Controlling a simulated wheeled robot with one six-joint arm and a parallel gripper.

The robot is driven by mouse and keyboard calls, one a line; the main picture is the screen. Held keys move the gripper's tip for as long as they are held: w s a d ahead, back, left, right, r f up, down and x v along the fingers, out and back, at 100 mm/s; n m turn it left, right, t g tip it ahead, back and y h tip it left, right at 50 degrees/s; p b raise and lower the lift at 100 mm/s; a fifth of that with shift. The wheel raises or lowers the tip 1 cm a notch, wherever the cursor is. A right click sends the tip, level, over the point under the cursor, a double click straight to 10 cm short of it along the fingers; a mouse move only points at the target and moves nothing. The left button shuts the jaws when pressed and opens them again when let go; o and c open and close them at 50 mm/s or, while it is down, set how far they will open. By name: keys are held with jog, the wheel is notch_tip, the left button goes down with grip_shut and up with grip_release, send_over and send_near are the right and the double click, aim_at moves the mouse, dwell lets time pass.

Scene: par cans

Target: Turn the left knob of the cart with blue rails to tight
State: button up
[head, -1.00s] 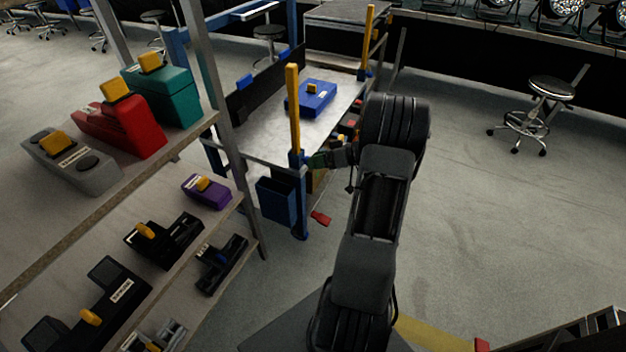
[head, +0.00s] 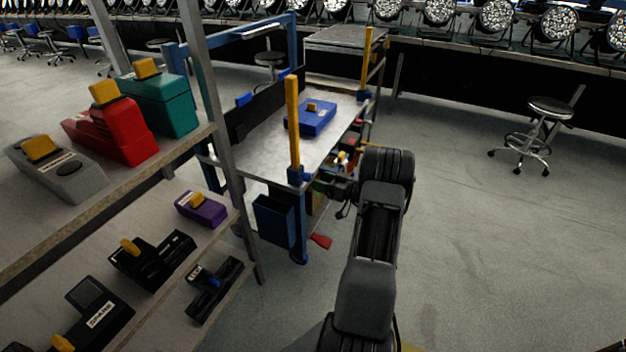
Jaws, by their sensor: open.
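A metal-topped cart (head: 262,150) with blue frame parts and yellow upright posts stands left of centre in the head view. Its near right corner has a blue leg (head: 299,230) under a yellow post. My arm reaches up from the bottom, and my gripper (head: 338,188) is at its far end, pointing left beside that corner, just below the tabletop. It is open; its fingertips are small and dark here. I cannot make out the left knob or tell whether my gripper touches anything. Small green and red items show around my gripper.
A blue case (head: 312,117) lies on the cart top. A blue bin (head: 273,220) hangs at its near end. Shelves with a red case (head: 112,130) and several other cases stand at left. A stool (head: 536,125) stands right; the floor between is clear.

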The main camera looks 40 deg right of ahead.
aim_at(311, 178)
jog(key=shift+x, duration=1.9)
jog(key=shift+c, duration=0.3)
